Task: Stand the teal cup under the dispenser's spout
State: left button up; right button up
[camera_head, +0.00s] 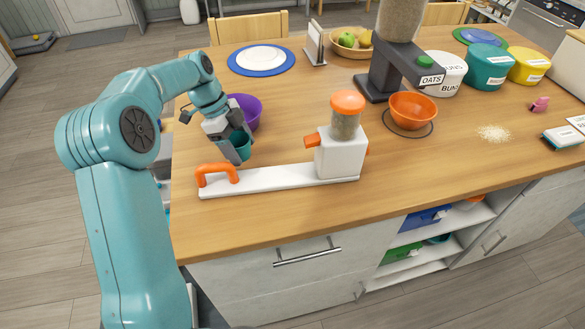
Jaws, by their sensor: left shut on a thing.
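The teal cup (242,141) is in my left gripper (234,148), whose fingers are shut on it. The gripper partly hides the cup, and I cannot tell whether it touches the counter. A small white dispenser (338,158) with a clear grain-filled jar and orange lid stands to its right. Its short orange spout (311,141) points left, toward the cup. A white base strip (275,179) runs left from the dispenser to an orange handle (216,174). The cup is left of the spout and apart from it. My right gripper is out of view.
Labelled tubs (487,70) stand at back right. Spilled grain (494,134) lies on the counter (285,222), whose front is clear.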

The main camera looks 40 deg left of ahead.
pick_arm(q)
jog(key=p, duration=0.1)
send_near(301, 175)
jog(key=f, duration=0.1)
jog(key=a+f, duration=0.2)
jog(key=shift+s+f, duration=0.25)
jog(key=shift+f, duration=0.15)
jog(key=d, duration=0.2)
jog(key=w+d, duration=0.1)
jog(key=shift+d+r+p, duration=0.15)
jog(key=shift+d+p, duration=0.25)
jog(key=shift+x, duration=0.85)
jog(key=shift+w, duration=0.1)
jog(key=shift+d+f, duration=0.1)
jog(key=shift+f, duration=0.25)
jog(key=o, duration=1)
jog(key=shift+o, duration=0.2)
